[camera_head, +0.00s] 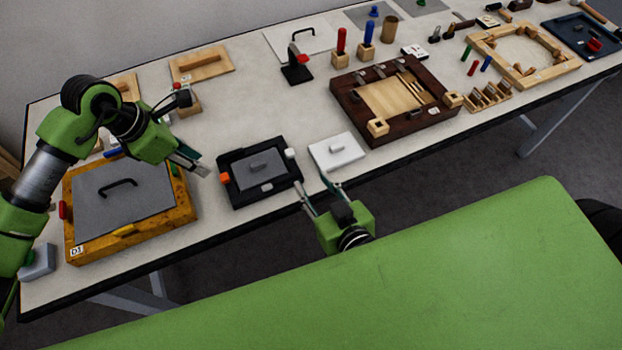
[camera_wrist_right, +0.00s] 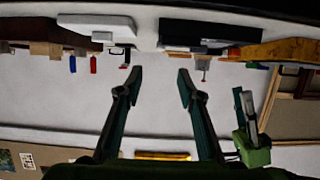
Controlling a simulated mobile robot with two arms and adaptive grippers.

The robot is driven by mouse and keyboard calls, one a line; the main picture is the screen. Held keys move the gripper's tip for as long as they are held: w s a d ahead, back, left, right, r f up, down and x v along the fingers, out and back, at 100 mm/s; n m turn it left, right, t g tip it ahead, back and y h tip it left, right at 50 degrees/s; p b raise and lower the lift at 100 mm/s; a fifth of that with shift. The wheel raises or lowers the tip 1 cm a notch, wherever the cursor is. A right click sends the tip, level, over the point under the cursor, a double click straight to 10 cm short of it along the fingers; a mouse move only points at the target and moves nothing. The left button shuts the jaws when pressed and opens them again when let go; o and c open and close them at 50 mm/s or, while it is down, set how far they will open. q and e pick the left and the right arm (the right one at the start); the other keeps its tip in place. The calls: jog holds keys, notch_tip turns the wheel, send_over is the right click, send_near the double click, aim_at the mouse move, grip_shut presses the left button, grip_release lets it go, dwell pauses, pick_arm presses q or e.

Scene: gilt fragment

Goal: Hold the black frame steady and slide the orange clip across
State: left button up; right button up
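The black frame (camera_head: 236,197) lies flat near the table's front edge, with a grey panel and small handle in its middle. The orange clip (camera_head: 224,178) is on the frame's left side; a white piece (camera_head: 291,153) is on its right side. My left gripper (camera_head: 202,164) is left of the frame, apart from the clip, its fingers seemingly parted and empty. My right gripper (camera_head: 314,186) is open and empty just off the frame's front right corner. In the right wrist view its parted fingers (camera_wrist_right: 158,75) show below the frame's dark edge (camera_wrist_right: 210,32); the clip is not clear there.
A yellow wooden case (camera_head: 130,246) with a grey lid stands left of the frame, under my left arm. A white block (camera_head: 338,150) is close on the right, with a dark wooden tray (camera_head: 365,130) beyond. Bare table (camera_head: 235,110) lies behind the frame.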

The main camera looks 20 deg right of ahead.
aim_at(223, 177)
jog(key=x, duration=1.3)
jog(key=shift+w+a+f, duration=0.1)
jog(key=shift+w, duration=0.3)
grip_shut()
pick_arm(q)
jog(key=shift+o, duration=0.8)
jog(key=d+f, duration=0.1)
jog(key=f, duration=0.2)
jog(key=d+f+m, duration=0.1)
jog(key=f, duration=0.2)
jog(key=w+d+f+m, duration=0.1)
jog(key=f, duration=0.2)
jog(key=shift+d+g+h, duration=0.1)
jog(key=shift+g+h, duration=0.2)
jog(key=shift+h, duration=0.1)
